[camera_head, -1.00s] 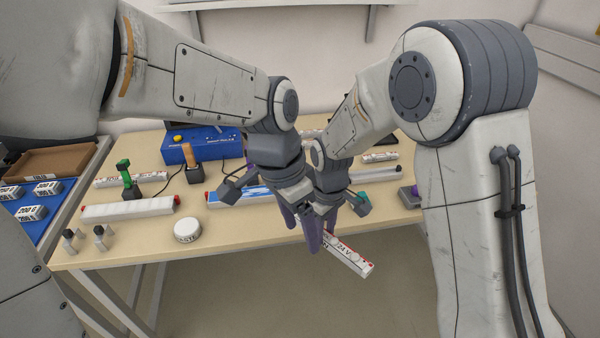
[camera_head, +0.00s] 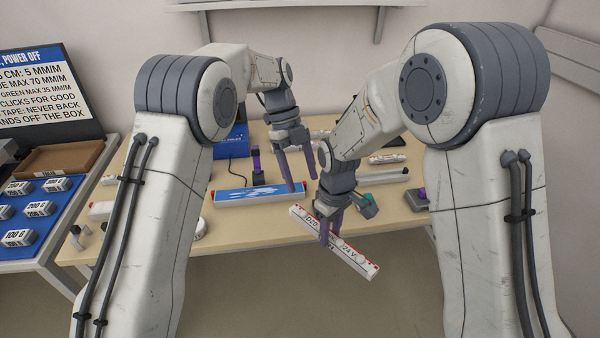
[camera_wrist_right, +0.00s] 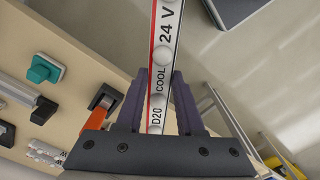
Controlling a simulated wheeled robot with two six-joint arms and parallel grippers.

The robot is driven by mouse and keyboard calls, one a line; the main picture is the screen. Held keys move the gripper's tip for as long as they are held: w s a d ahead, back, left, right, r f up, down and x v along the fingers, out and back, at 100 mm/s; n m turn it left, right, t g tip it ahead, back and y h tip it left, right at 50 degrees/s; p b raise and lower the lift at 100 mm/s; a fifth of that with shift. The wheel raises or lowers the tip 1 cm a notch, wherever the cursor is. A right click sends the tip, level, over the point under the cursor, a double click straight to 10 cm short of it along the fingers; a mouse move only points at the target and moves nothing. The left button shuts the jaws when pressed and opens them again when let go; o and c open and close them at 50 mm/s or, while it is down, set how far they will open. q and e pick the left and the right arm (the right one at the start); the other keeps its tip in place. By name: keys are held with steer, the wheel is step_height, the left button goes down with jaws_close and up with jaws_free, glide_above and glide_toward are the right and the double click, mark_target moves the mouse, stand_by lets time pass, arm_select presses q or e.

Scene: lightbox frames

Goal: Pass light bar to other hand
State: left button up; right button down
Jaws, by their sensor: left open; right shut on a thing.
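The light bar (camera_head: 355,259) is a slim white bar with red marks and black "24 V" lettering. It is tilted in the head view, its right end lower, in front of the table's front edge. My right gripper (camera_head: 330,234) is shut on it left of its middle. In the right wrist view the light bar (camera_wrist_right: 162,60) runs up between the fingers of my right gripper (camera_wrist_right: 158,103); its lower end is hidden by the gripper. My left gripper (camera_head: 300,185) is open and empty, pointing down near a blue-faced bar, apart from the light bar.
The blue-faced bar (camera_head: 245,195) lies on the wooden table (camera_head: 260,232). Behind it are a blue box (camera_head: 230,143) and a purple-topped stand (camera_head: 257,168). More bars lie at the back right. A blue mat with several weights (camera_head: 35,238) is at left. Open floor lies before the table.

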mark_target(312, 216)
arm_select(q)
steer(key=x, duration=1.1)
steer(key=shift+f, duration=0.35)
jaws_close()
arm_select(e)
steer(key=shift+c, duration=2.2)
jaws_free()
steer(key=shift+r, duration=0.1)
step_height(312, 216, up, 12)
steer(key=s+f+m+y, duration=0.1)
steer(key=s, duration=2.1)
steer(key=shift+s+a+f+m, duration=0.15)
steer(key=shift+s+m, duration=0.25)
